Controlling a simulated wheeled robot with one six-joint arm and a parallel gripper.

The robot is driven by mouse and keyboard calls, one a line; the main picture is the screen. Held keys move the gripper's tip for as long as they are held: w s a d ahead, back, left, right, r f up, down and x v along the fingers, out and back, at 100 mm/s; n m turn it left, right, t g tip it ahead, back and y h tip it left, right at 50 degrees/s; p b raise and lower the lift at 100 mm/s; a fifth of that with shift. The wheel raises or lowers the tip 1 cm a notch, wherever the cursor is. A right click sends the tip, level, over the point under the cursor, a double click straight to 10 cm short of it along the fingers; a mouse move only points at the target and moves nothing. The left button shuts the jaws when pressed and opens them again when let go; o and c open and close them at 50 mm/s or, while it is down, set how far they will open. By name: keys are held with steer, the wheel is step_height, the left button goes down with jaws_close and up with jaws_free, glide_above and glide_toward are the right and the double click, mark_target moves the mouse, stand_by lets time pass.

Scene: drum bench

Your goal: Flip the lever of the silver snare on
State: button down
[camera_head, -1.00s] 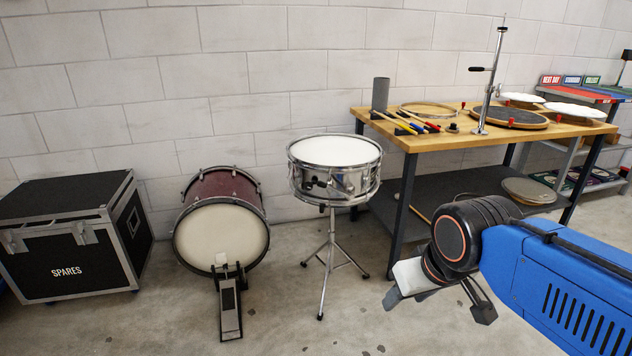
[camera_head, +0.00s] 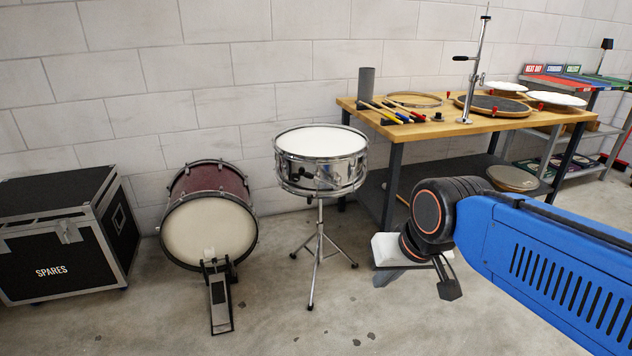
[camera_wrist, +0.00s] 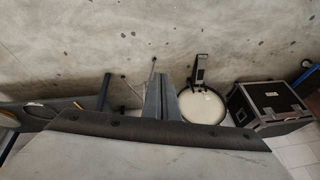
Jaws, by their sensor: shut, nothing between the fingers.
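The silver snare (camera_head: 345,176) stands upright on a chrome tripod stand (camera_head: 318,250) in the middle of the head view, white head up. Small dark fittings (camera_head: 301,177) sit on its front shell; which is the lever, and how it is set, is too small to tell. My gripper (camera_head: 386,276) is shut and empty, to the right of the stand in the picture, lower than the drum and apart from it. In the wrist view, its fingers (camera_wrist: 160,97) lie together; stand legs show beside them, and the snare itself is hidden.
A dark red bass drum (camera_head: 212,225) with a pedal (camera_head: 220,304) stands left of the snare. A black SPARES case (camera_head: 50,255) is at far left. A wooden workbench (camera_head: 470,128) with sticks and drum parts is behind at right. Concrete floor in front of the snare is clear.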

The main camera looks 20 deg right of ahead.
mark_target(323, 181)
steer(key=w+a+r+m+t+y, duration=0.1)
steer(key=w+a+r+m+y, duration=0.15)
steer(key=w+m, duration=0.6)
steer(key=w+a+r+m+t+y, duration=0.1)
steer(key=w+a+m+y, duration=0.15)
steer(key=w+m, duration=0.6)
steer(key=w+d+m+t, duration=0.1)
steer(key=w+d+m, duration=0.2)
steer(key=w+m, duration=0.5)
steer(key=w+d+f+m+t+h, duration=0.1)
steer(key=w+d+m+t, duration=0.1)
steer(key=w+m, duration=0.7)
steer(key=d+m, duration=0.1)
steer(key=m, duration=0.1)
steer(key=shift+w+d+f+m, duration=0.15)
steer(key=shift+w+d+m, duration=0.1)
steer(key=shift+m, duration=0.15)
steer(key=w+a+f, duration=0.2)
steer(key=w+f, duration=0.2)
steer(key=w, duration=0.6)
steer(key=shift+w+a, duration=0.15)
steer(key=shift+w, duration=0.2)
steer(key=shift+r, duration=0.15)
